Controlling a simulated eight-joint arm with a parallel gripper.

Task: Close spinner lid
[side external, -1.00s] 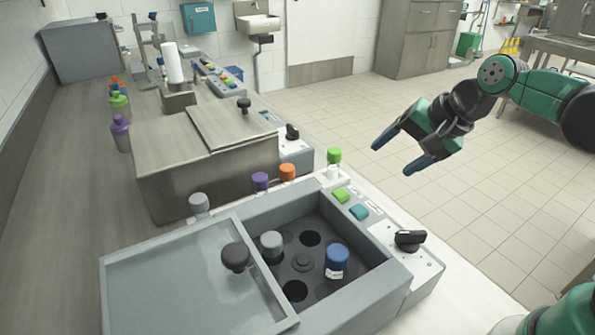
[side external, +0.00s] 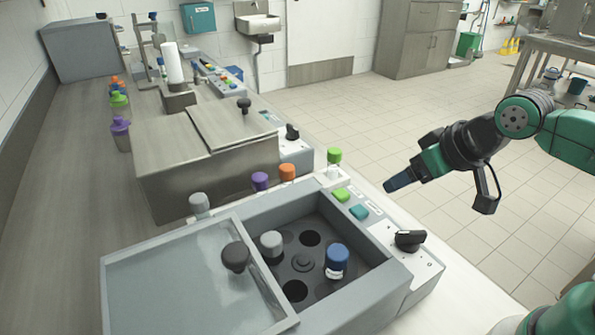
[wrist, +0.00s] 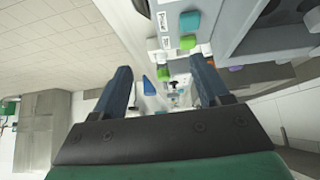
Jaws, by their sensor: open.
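The spinner is the grey box at the front of the side external view. Its translucent sliding lid (side external: 175,280) is to the left, with a dark round knob (side external: 235,257) near its right edge. The spinner well (side external: 320,232) is uncovered and holds a grey-capped cup (side external: 271,244) and a blue-capped cup (side external: 337,261) among dark empty holes. My gripper (side external: 392,184) is in the air to the right of the spinner, apart from it. In the wrist view my gripper (wrist: 165,90) shows two fingers spread with nothing held between them.
Green (side external: 341,194) and teal (side external: 359,212) buttons and a black dial (side external: 409,240) sit on the spinner's right panel. Purple (side external: 260,181), orange (side external: 287,172) and green-capped (side external: 334,157) cups stand behind it. A second metal machine (side external: 205,160) stands farther back. Open floor lies right.

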